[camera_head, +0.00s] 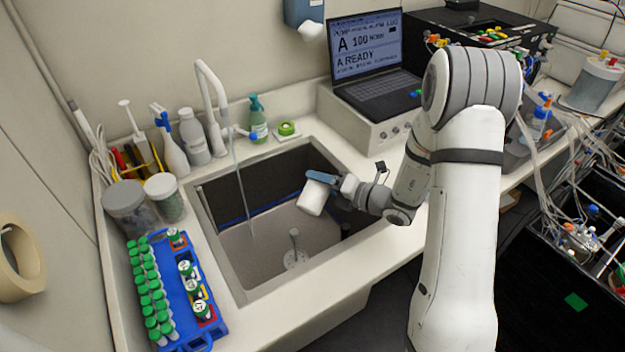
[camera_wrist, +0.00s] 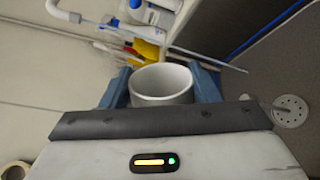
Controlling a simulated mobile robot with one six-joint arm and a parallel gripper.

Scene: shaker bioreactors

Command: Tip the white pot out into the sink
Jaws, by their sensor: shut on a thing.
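The white pot (camera_head: 313,197) is held by my gripper (camera_head: 322,178) over the right part of the sink (camera_head: 222,255), tilted in the head view. In the wrist view the pot (camera_wrist: 161,84) sits between the two blue fingers of my gripper (camera_wrist: 160,88), with its round rim showing. I cannot see to the bottom of the pot, and no liquid is seen leaving it. The sink basin is grey with a round drain (camera_head: 295,258) in its floor, also seen in the wrist view (camera_wrist: 290,110).
A white tap (camera_head: 212,100) stands behind the sink, with a thin stream or rod below it. A blue rack (camera_head: 185,290) of green-capped tubes stands front left. Bottles (camera_head: 195,140) line the back, and a laptop (camera_head: 370,60) sits behind right.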

